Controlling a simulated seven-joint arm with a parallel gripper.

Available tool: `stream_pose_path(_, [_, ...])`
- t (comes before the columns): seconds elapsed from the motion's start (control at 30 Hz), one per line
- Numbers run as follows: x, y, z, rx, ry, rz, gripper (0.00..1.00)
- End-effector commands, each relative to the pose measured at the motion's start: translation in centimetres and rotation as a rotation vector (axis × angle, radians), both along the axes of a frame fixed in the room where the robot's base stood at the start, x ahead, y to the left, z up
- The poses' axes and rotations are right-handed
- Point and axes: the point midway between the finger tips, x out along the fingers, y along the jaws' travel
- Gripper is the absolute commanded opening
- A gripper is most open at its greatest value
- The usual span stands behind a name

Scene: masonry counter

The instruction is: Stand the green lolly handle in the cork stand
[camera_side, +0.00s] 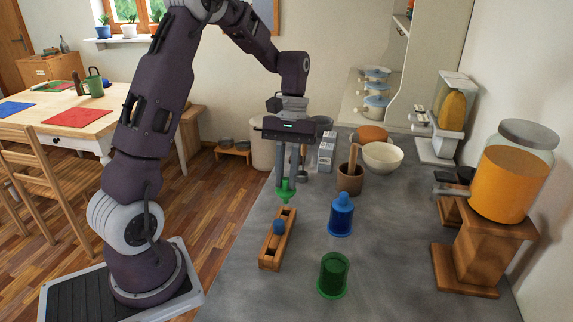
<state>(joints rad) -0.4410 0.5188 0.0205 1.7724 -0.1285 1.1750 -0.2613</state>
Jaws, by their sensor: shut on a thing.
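The green lolly handle (286,192) is gripped between the fingertips of my gripper (285,181). It hangs with its narrow end down, close above the far end of the brown cork stand (274,243). Whether its tip touches the stand cannot be told from this view. The stand is a long narrow block on the counter, with a blue piece (279,227) sitting around its middle and a dark opening at its near end.
A blue lolly mould (341,216) and a green cup (333,276) stand right of the cork stand. A brown pot (350,179) and a cream bowl (382,157) stand behind. A dispenser with orange contents (507,180) is at right.

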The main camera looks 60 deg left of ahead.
Motion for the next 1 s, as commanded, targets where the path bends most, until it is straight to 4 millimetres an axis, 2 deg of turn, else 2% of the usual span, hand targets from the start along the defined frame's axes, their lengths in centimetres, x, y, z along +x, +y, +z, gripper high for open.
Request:
stream_pose_path(0.1, [-0.1,0.0,-1.1,-0.001,0.003,0.000,0.00])
stream_pose_path(0.3, [-0.1,0.0,-2.0,0.000,0.001,-0.001,0.00])
stream_pose_path(1.0, [0.0,0.0,-2.0,0.000,0.000,-0.001,0.00])
